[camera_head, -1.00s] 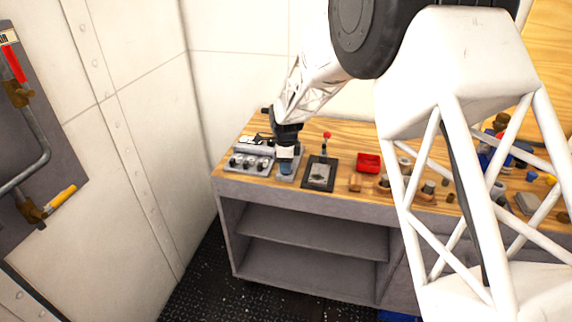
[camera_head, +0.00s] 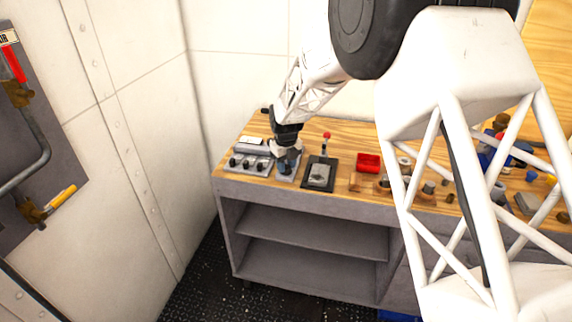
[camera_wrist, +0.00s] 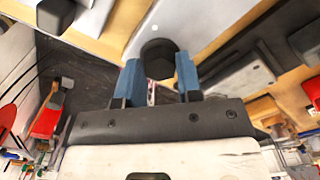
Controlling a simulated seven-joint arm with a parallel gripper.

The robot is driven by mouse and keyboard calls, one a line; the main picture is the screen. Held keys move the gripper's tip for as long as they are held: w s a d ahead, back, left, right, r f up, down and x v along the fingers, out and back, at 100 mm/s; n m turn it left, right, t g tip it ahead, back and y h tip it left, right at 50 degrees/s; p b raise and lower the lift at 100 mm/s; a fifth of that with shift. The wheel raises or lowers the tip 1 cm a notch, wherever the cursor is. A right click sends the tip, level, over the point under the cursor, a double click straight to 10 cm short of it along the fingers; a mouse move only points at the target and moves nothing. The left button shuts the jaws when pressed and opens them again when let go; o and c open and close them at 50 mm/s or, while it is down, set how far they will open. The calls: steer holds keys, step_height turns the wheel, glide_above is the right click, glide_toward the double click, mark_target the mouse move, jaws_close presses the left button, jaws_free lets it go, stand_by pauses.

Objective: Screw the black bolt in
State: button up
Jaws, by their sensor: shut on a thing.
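The black bolt (camera_wrist: 158,58) shows its dark six-sided head in the wrist view, over a light grey plate (camera_wrist: 196,22). My gripper (camera_wrist: 159,78) has its two blue fingers on either side of the head and is shut on it. In the head view my gripper (camera_head: 284,168) points down at the small grey plate at the left part of the bench, and it hides the bolt there. How deep the bolt sits in the plate cannot be seen.
On the wooden bench (camera_head: 335,190), a grey block with several dark knobs (camera_head: 250,163) stands just left of my gripper. A dark panel with a red-topped lever (camera_head: 326,143) is just right. A red tray (camera_head: 368,162) and several small parts lie further right.

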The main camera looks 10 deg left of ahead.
steer(key=shift+w+r+m, duration=0.1)
steer(key=shift+r+m, duration=0.1)
steer(key=shift+m, duration=0.5)
steer(key=o, duration=0.9)
steer(key=shift+f, duration=0.15)
steer(key=shift+o, duration=0.2)
steer(key=shift+r, duration=3.95)
